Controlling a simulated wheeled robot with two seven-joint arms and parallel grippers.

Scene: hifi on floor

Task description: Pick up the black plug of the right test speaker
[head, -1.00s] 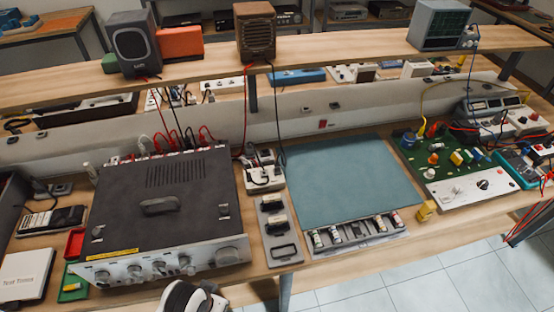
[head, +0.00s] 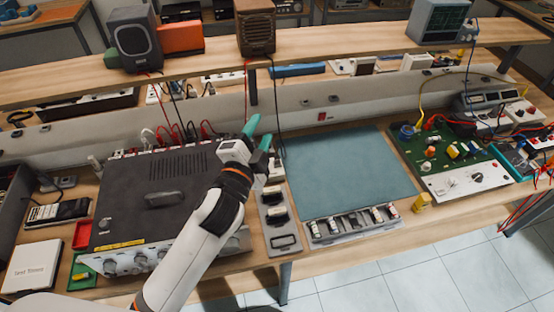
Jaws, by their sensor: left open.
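The right test speaker (head: 256,35) is a brown box on the raised shelf. A red lead and a black lead (head: 275,95) hang from it down past the grey back panel. The black lead runs down just right of my left gripper (head: 259,132); its plug is too small to make out. The left gripper is open and empty, with its two teal fingers apart, above the bench between the amplifier (head: 115,185) and the blue-green mat (head: 345,165). My left arm covers the right part of the amplifier. The right gripper is not in view.
The dark grey left speaker (head: 135,42) stands on the shelf, its leads running down behind the amplifier. A grey tool tray (head: 282,240) and a parts tray (head: 352,224) lie along the front. The mat is clear. A green circuit board (head: 440,150) sits to the right.

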